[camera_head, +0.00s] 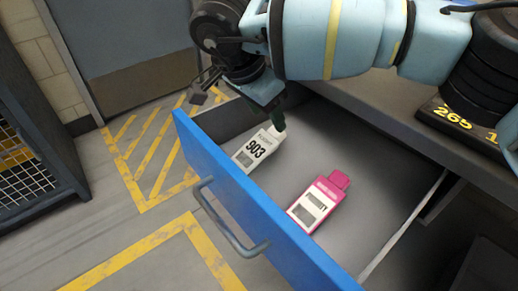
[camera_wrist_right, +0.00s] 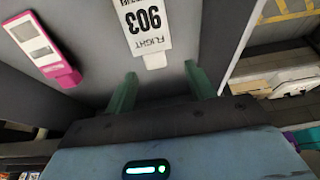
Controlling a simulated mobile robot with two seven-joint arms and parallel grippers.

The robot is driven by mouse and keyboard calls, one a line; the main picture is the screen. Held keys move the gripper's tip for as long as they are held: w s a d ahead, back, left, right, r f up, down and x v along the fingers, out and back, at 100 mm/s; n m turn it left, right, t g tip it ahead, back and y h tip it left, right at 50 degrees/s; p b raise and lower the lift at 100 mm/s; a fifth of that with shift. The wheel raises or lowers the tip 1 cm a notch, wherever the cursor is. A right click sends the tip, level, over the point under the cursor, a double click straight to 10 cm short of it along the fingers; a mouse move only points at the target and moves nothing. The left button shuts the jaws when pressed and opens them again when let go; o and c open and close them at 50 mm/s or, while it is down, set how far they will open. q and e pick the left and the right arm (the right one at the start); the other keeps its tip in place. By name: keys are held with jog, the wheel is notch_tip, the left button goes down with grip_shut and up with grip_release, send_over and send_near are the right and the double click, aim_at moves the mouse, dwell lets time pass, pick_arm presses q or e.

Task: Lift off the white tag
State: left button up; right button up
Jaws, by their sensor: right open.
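The white tag (camera_head: 256,150) lies in the open drawer near its front left, printed with "903". It also shows in the right wrist view (camera_wrist_right: 144,25), printed "FLIGHT 903", with its narrow tab end toward my fingers. My right gripper (camera_head: 279,124) is over the drawer at the tab end of the white tag. In the right wrist view its two green fingers (camera_wrist_right: 161,70) are spread apart, with the tab near the gap between their tips. Nothing is held. I cannot tell the exact height of the fingertips over the tag. My left gripper is not in view.
A pink tag (camera_head: 318,204) with a white label lies in the same drawer, to the right of the white tag. The drawer's blue front (camera_head: 240,200) has a metal handle (camera_head: 231,230). A counter edge and dark stacked discs (camera_head: 480,95) are at the upper right.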

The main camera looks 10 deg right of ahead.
aim_at(275, 132)
jog(key=shift+x, duration=0.85)
jog(key=b+x, duration=0.2)
jog(key=x, duration=0.1)
jog(key=shift+s+d+f, duration=0.15)
jog(key=shift+s+f, duration=0.2)
jog(key=shift+s, duration=0.05)
jog(key=shift+w+d+f, duration=0.1)
jog(key=shift+d+f, duration=0.05)
jog(key=shift+f, duration=0.25)
jog(key=c, duration=1.1)
notch_tip(275, 132, up, 10)
jog(key=p, duration=0.3)
jog(key=shift+r, duration=0.1)
